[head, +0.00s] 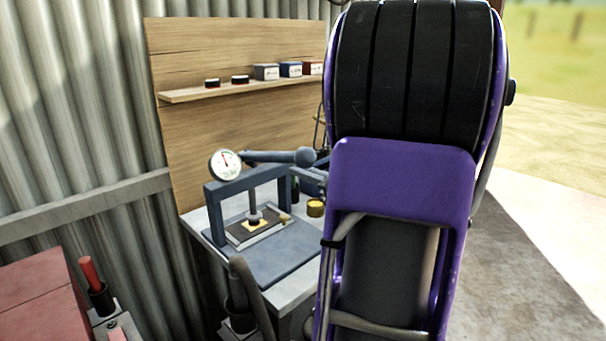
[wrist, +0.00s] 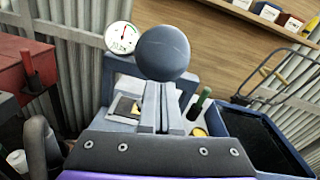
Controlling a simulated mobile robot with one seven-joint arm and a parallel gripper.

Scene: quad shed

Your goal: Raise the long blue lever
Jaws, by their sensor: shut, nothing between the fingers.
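The long blue lever (head: 275,156) reaches out to the right from the top of a blue-grey press, roughly level in the head view, and ends in a round knob (head: 304,156). In the wrist view the knob (wrist: 163,53) looms large just past my fingertips. My gripper (wrist: 158,88) is shut and empty, its fingers pointing at the knob's lower side. I cannot tell whether they touch it. The press frame (head: 215,205) stands on a bench, with a plate and a small yellowish piece under its ram. My own arm hides the area right of the knob in the head view.
A round gauge (head: 225,164) sits at the press's top left. A shelf (head: 235,90) with small boxes is on the wooden board behind. A red cabinet (head: 40,290) is at lower left. A dark blue tray (wrist: 262,135) lies right of my fingers in the wrist view.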

